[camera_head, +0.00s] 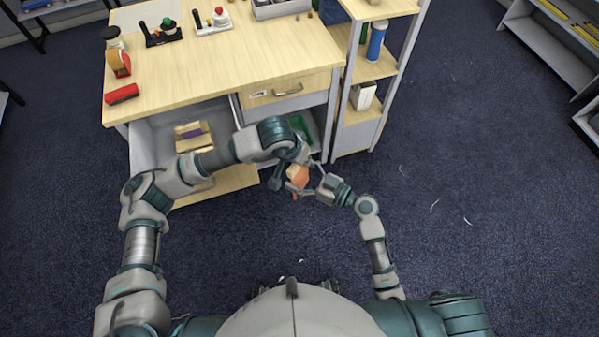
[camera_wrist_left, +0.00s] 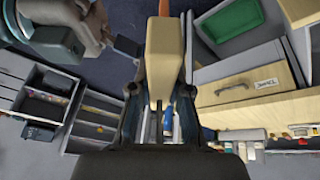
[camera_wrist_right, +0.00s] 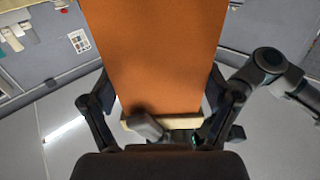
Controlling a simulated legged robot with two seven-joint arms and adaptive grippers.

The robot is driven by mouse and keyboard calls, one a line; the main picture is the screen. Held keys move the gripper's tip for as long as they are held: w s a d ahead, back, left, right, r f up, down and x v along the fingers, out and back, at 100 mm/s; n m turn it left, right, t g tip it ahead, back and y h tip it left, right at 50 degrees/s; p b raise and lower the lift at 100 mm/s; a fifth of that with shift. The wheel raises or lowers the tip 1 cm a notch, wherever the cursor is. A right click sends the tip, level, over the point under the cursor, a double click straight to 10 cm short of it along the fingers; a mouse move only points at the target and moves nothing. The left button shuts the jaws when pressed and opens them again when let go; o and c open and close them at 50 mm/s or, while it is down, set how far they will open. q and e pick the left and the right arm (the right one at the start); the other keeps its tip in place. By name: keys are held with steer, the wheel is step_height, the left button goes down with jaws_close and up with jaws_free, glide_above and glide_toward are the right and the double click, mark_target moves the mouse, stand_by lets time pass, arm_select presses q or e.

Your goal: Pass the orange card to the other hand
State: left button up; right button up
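The orange card (camera_head: 301,176) is between my two grippers in the head view, held above the floor in front of the drawers. It has a pale tan part, which shows in the left wrist view (camera_wrist_left: 165,60) between the fingers of my left gripper (camera_wrist_left: 163,100). The left fingers lie close along both sides of it. In the right wrist view the broad orange face (camera_wrist_right: 155,55) fills the space between the fingers of my right gripper (camera_wrist_right: 160,100). Those fingers are spread wide beside its edges. Firm contact there is hard to tell, as the card covers the inner fingers.
A red item (camera_head: 122,94) lies on the desk's left edge.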

arm_select(q)
steer(key=o, duration=0.4)
steer(key=shift+o, duration=0.6)
steer(key=shift+a, duration=0.25)
